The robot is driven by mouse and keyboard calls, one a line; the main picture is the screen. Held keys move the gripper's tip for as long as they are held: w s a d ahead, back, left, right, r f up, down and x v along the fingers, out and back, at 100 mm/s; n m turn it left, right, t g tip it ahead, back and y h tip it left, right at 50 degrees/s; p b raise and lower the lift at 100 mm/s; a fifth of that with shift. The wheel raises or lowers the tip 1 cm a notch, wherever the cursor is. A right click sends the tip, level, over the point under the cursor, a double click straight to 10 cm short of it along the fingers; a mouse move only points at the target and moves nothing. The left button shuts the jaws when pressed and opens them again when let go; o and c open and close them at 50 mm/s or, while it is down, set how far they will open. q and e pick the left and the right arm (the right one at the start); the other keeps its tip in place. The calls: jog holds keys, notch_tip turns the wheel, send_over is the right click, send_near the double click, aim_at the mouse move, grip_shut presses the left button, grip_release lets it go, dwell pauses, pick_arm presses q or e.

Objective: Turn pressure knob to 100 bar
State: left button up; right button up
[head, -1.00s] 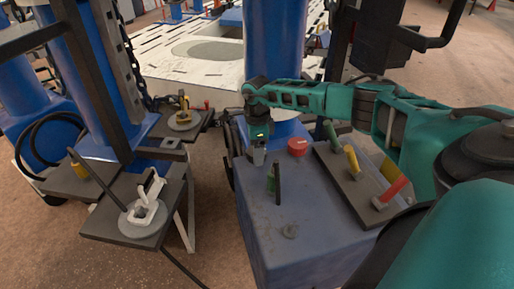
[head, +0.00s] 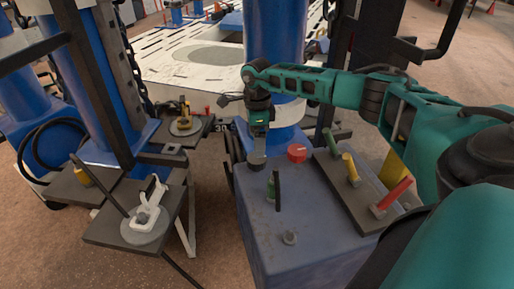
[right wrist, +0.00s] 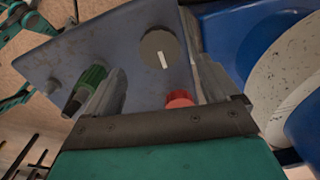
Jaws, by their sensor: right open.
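A dark round knob (head: 257,161) stands on the blue-grey box top (head: 322,239), near its back left corner. In the right wrist view the dark knob (right wrist: 159,48) shows a white pointer line; no scale numbers are legible. My right gripper (head: 259,143) is just above the dark knob, open, with its two fingers apart in the right wrist view (right wrist: 155,85). It holds nothing. A red knob (head: 297,153) stands to the right and also shows in the right wrist view (right wrist: 179,98). My left gripper is not in view.
A green-and-black upright part (head: 271,188) and a small grey knob (head: 290,238) stand on the box. A dark plate (head: 336,186) with green, yellow and red levers lies to the right. A blue column (head: 274,45) rises behind. Clamps stand on tables at left.

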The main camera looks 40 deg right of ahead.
notch_tip(320, 180, up, 6)
jog(key=shift+p, duration=0.45)
